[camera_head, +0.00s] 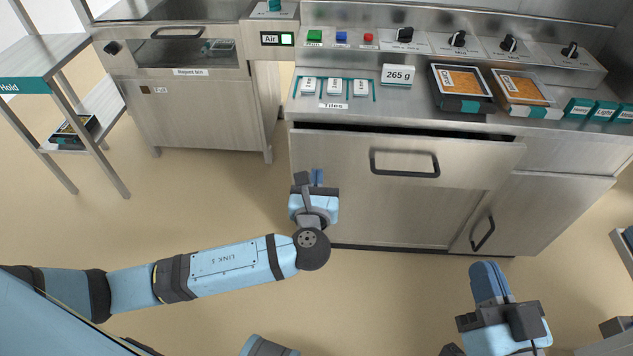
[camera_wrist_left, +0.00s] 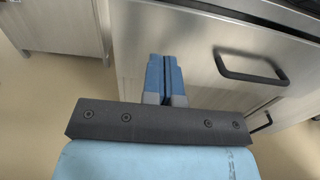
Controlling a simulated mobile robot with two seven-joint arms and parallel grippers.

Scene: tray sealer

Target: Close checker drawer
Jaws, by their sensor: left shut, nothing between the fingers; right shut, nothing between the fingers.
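The checker drawer (camera_head: 345,160) is a wide steel front under the counter with a black bar handle (camera_head: 404,174). It stands out a little, with a dark gap along its top edge. In the left wrist view the drawer front (camera_wrist_left: 215,95) and its handle (camera_wrist_left: 250,68) are ahead and to the right. My left gripper (camera_head: 318,176) is shut and empty in front of the left part of the drawer, left of the handle. Its blue fingers (camera_wrist_left: 166,78) point at the front; contact cannot be told. My right gripper (camera_head: 488,278) is shut and empty, low at the right.
The counter above holds tiles (camera_head: 333,86), a 265 g display (camera_head: 397,75), two filled trays (camera_head: 462,84) and a row of knobs. A cupboard door (camera_head: 530,215) is below right. A Reject bin cabinet (camera_head: 195,110) and Hold shelf (camera_head: 35,55) stand left.

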